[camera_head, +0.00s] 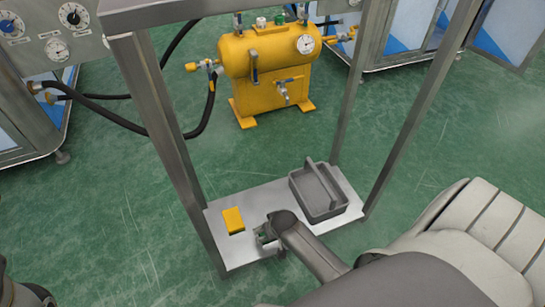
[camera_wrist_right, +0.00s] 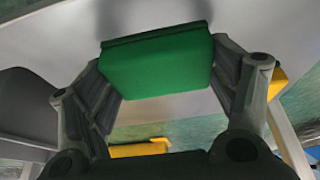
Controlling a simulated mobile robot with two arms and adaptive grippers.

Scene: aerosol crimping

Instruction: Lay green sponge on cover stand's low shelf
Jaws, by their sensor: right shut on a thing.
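The green sponge (camera_wrist_right: 158,62) sits between the two fingers of my right gripper (camera_wrist_right: 165,85), which is shut on it. In the head view, my right gripper (camera_head: 267,238) is low over the front edge of the cover stand's low shelf (camera_head: 278,199). The sponge is hidden or too small to make out there. In the right wrist view the pale shelf surface (camera_wrist_right: 50,40) lies close behind the sponge, with dark shadows near it. I cannot tell whether the sponge touches the shelf. My left gripper is not in view.
A yellow sponge (camera_head: 233,220) lies on the shelf left of my right gripper. A grey caddy with a handle (camera_head: 326,207) stands at the shelf's right. Metal posts (camera_head: 170,140) rise around the shelf. A yellow tank (camera_head: 268,70) stands behind on the green floor.

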